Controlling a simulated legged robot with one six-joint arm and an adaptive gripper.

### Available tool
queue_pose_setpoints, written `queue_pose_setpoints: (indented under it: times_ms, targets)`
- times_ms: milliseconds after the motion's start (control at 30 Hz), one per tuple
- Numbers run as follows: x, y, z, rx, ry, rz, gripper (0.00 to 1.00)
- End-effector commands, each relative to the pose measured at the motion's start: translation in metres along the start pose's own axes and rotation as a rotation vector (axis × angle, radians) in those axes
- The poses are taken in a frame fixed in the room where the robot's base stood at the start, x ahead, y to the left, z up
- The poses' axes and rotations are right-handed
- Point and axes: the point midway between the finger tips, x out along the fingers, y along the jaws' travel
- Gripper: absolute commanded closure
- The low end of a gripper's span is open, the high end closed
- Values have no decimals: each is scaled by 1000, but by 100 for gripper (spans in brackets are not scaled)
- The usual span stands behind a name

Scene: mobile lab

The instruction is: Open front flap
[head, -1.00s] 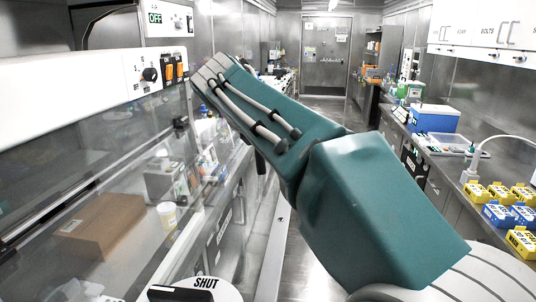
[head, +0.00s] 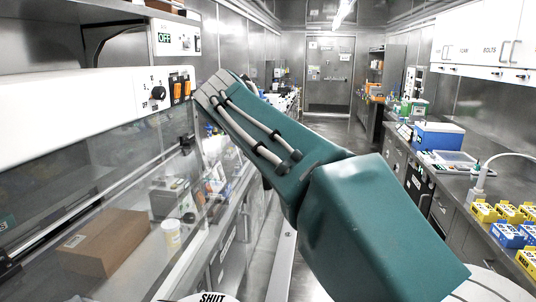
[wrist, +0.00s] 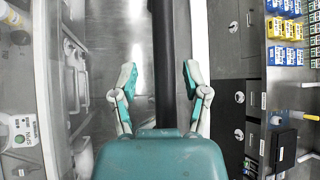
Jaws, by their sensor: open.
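The clear front flap (head: 105,165) of the white-topped cabinet is on the left in the head view. Its glass slopes down and looks closed, though I cannot be sure. My gripper (wrist: 157,80) shows in the wrist view with its two fingers spread wide apart and nothing between them. Bare floor and a dark bar show between the fingers. In the head view my teal arm reaches up toward the cabinet's right end and hides the gripper there. I see no contact between my gripper and the flap.
Inside the cabinet are a cardboard box (head: 103,242) and a white cup (head: 171,235). The right counter holds a blue box (head: 438,137) and several yellow and blue racks (head: 507,235). The aisle ahead is clear to the far door (head: 330,75).

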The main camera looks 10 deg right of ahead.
Motion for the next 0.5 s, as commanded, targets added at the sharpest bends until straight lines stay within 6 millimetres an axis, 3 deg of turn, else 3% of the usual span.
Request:
queue_pose_setpoints:
  times_ms: [167,500]
  targets:
    - [-12,0,1,1,-3,2,40]
    - [-81,4,0,-2,-3,3,40]
